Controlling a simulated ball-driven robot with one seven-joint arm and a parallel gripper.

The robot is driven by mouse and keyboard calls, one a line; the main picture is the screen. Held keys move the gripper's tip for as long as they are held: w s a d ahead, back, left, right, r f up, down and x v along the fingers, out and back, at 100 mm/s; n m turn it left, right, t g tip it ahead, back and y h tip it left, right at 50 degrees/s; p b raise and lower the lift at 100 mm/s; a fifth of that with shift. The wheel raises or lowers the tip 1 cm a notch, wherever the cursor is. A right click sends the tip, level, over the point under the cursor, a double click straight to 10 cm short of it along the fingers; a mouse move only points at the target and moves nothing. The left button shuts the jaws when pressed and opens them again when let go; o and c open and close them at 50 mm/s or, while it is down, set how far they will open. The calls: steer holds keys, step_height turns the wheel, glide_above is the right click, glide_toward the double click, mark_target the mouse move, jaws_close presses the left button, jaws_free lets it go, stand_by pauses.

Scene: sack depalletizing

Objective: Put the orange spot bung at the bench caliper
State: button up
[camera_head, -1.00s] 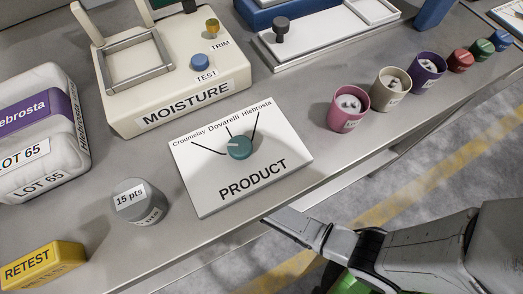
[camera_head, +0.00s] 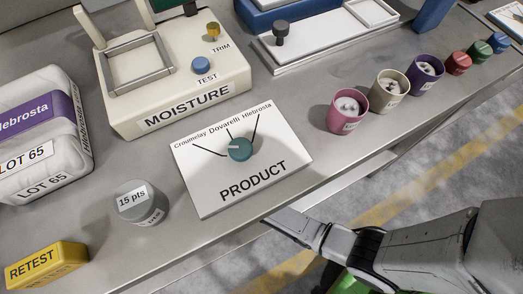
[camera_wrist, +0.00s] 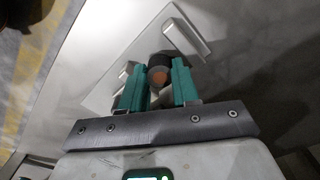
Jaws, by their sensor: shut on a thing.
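In the wrist view my gripper (camera_wrist: 159,84) has its teal fingers closed on the orange spot bung (camera_wrist: 158,61), a short dark cylinder with an orange spot on the end facing the camera. Beyond it lies a pale plate (camera_wrist: 118,92) with raised bars, which looks like the bench caliper; I cannot tell for sure. The bung overlaps this plate in the picture, and I cannot tell whether it touches it. In the head view my arm shows at the lower right, but the fingers and the bung do not show.
The bench holds a moisture meter (camera_head: 175,85), a product dial board (camera_head: 245,170), a grey 15 pts cylinder (camera_head: 142,203), a yellow RETEST block (camera_head: 45,264), a Lot 65 sack (camera_head: 40,135), and several cups, including a pink one (camera_head: 347,110). Floor shows beyond the bench edge.

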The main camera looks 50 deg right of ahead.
steer(key=shift+f+b, duration=0.5)
steer(key=shift+f, duration=0.15)
steer(key=o, duration=1.1)
steer(key=shift+r, duration=0.15)
step_height(320, 180, up, 11)
steer(key=p, duration=0.4)
steer(key=shift+f, duration=0.2)
